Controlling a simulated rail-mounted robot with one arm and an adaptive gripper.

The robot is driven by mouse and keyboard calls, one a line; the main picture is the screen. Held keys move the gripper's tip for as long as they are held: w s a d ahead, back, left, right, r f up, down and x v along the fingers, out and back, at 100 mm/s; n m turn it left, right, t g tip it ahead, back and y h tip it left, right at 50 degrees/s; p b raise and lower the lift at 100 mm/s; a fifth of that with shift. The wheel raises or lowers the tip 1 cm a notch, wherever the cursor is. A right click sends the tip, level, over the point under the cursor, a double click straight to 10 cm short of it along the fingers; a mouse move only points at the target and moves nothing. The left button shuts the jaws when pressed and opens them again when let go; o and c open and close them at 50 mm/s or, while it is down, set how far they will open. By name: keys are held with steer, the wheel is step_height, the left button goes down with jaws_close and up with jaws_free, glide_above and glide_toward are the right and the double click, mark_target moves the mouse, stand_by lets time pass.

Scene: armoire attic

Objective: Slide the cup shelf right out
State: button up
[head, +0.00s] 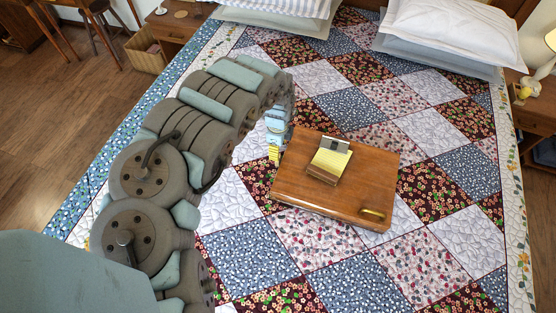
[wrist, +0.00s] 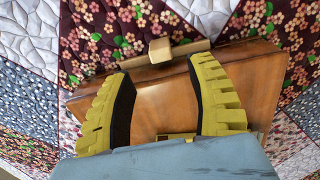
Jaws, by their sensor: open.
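A brown wooden box (head: 300,190) lies on the quilted bed. Nothing in view shows plainly as a cup shelf, and I see no cups. In the wrist view the box's wooden face (wrist: 165,95) fills the middle, and a pale wooden block on a bar (wrist: 160,50) sits at its far edge. My gripper (head: 273,154) is at the box's left end in the head view. In the wrist view its yellow fingers (wrist: 160,68) are spread apart with nothing held between them. I cannot tell whether they touch the box.
A holder with a yellow notepad (head: 331,161) stands on the box lid. A brass handle (head: 372,213) is at its front right corner. Pillows (head: 440,35) lie at the bed's head. The quilt (head: 440,180) right of the box is clear. Nightstands (head: 535,110) flank the bed.

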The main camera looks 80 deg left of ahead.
steer(key=shift+f, duration=3.9)
jaws_close()
